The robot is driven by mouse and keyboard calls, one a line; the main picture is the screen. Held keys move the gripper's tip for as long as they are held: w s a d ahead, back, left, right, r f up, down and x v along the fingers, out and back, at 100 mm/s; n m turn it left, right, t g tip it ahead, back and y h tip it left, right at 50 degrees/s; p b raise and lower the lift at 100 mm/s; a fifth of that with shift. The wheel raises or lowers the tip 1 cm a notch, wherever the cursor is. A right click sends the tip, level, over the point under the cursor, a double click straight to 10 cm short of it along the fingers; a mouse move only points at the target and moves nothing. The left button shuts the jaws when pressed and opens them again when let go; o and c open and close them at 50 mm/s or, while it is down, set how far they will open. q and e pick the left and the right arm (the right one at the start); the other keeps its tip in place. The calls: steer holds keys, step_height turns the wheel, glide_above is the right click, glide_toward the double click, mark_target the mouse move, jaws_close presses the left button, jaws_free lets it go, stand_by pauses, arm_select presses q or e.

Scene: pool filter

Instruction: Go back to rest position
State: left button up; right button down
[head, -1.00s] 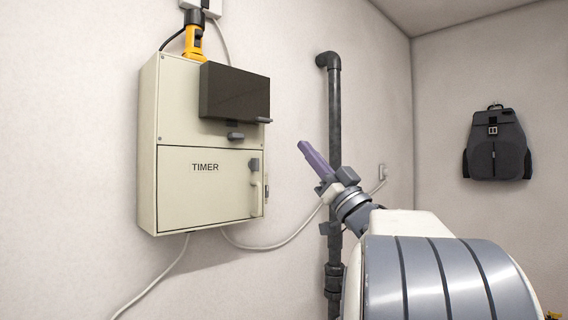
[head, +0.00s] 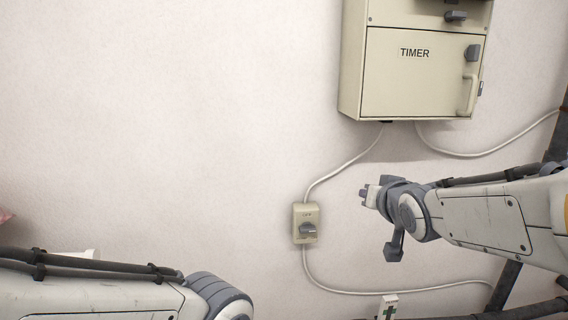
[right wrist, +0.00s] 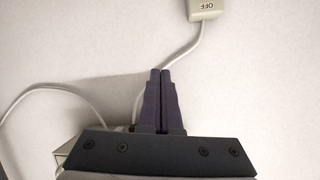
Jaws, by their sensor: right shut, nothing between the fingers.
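My right gripper (head: 369,195) is in front of the wall, right of a small switch box and below the timer box. It points left in the head view. In the right wrist view its two dark fingers (right wrist: 160,74) lie together with nothing between them, so it is shut and empty. My left arm comes in at the lower left of the head view. Its gripper is outside the frame.
The timer box (head: 415,85) hangs on the wall at the upper right. The switch box (head: 306,223) hangs below it on a cable; it also shows in the right wrist view (right wrist: 207,7). The left wall is bare.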

steer(key=s+a+f+n+g+y, duration=0.2)
steer(key=s+a+f+n+g, duration=0.15)
steer(key=s+a+f, duration=0.45)
steer(key=s+a+f+n+g, duration=0.1)
steer(key=s+f+n+g, duration=0.1)
steer(key=s, duration=0.5)
steer(key=s+a+f+n+g+h, duration=0.1)
steer(key=s+f+g, duration=0.3)
steer(key=s, duration=0.4)
steer(key=s+a+f+n+g, duration=0.3)
steer(key=s+f+g, duration=0.1)
steer(key=s, duration=0.4)
steer(key=shift+f, duration=0.45)
